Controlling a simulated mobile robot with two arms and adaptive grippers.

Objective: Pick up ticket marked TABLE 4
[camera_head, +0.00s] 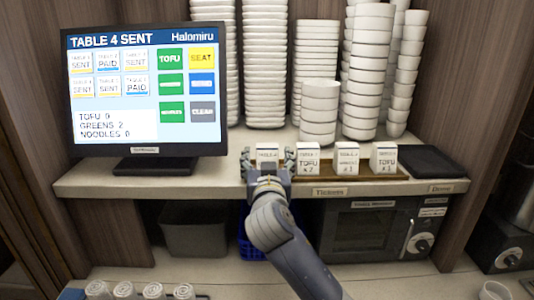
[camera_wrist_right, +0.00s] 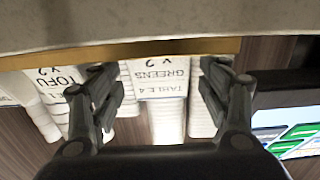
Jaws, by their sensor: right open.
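The white ticket marked TABLE 4 (camera_head: 268,152) stands upright at the left end of a row of tickets on the shelf. In the right wrist view the ticket (camera_wrist_right: 160,80) appears upside down and reads TABLE 4, GREENS x2. My right gripper (camera_head: 268,160) is open, with one finger on each side of this ticket. In the right wrist view the gripper (camera_wrist_right: 160,95) shows gaps between its fingers and the ticket's edges. My left gripper is not in view.
Several other tickets stand to the right, the nearest being a TOFU ticket (camera_head: 308,158), close to the right finger. They stand on a brown tray (camera_head: 398,174). A screen (camera_head: 145,90) is at the left. Stacks of white bowls (camera_head: 318,115) rise behind. A dark pad (camera_head: 433,162) lies at the right.

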